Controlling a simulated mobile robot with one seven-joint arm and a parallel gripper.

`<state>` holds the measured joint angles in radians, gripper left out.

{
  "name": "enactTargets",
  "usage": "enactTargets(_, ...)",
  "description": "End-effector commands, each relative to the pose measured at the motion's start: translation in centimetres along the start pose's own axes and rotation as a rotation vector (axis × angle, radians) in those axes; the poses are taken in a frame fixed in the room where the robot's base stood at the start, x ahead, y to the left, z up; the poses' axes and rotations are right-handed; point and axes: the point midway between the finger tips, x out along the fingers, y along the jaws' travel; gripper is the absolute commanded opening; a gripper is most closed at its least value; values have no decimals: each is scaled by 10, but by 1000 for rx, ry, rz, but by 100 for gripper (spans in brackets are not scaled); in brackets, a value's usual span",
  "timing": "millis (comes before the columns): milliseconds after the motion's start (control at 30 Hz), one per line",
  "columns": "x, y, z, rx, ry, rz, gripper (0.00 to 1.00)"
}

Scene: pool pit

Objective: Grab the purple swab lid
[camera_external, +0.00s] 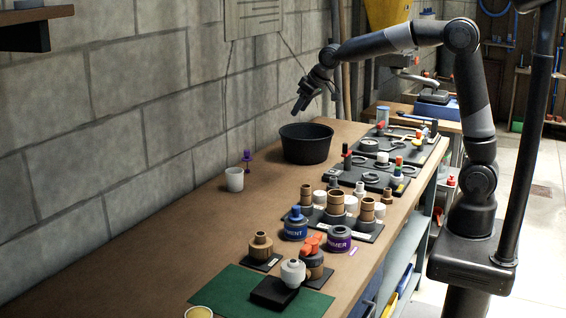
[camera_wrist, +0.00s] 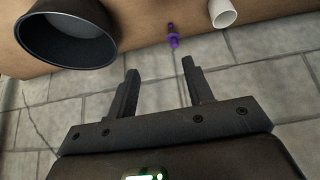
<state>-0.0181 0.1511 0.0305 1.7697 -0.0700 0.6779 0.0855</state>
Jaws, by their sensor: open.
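The purple swab lid (camera_external: 247,157) stands on the wooden workbench near the block wall, just behind a white cup (camera_external: 235,180). In the wrist view the purple swab lid (camera_wrist: 173,38) is small and lies beyond my fingertips, between the black bucket and the white cup (camera_wrist: 222,13). My gripper (camera_external: 299,107) is in the air above and slightly left of the black bucket (camera_external: 305,144). It is open and empty, with its two fingers apart in the wrist view (camera_wrist: 160,66).
Dark trays with fittings, such as brown couplings (camera_external: 336,203), line the bench's right side. A blue cement can (camera_external: 295,224) and a purple-labelled primer can (camera_external: 339,238) stand nearer. A green mat (camera_external: 230,290) lies in front. The block wall (camera_external: 120,120) bounds the left. Bench left of the cans is clear.

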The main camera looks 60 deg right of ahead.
Motion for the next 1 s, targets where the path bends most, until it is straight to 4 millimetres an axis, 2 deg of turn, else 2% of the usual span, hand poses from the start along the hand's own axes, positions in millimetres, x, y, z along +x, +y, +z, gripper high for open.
enactTargets(33, 20, -2, -11, 0, -4, -1, 47)
enactTargets(200, 79, -9, -43, 2, 6, -6, 47)
enactTargets(400, 143, -16, -68, 4, 17, -11, 47)
enactTargets(533, 169, -19, -75, 7, 22, -14, 47)
enactTargets(767, 193, -20, -78, 8, 25, -15, 47)
enactTargets(1000, 227, -21, -79, 8, 25, -15, 47)
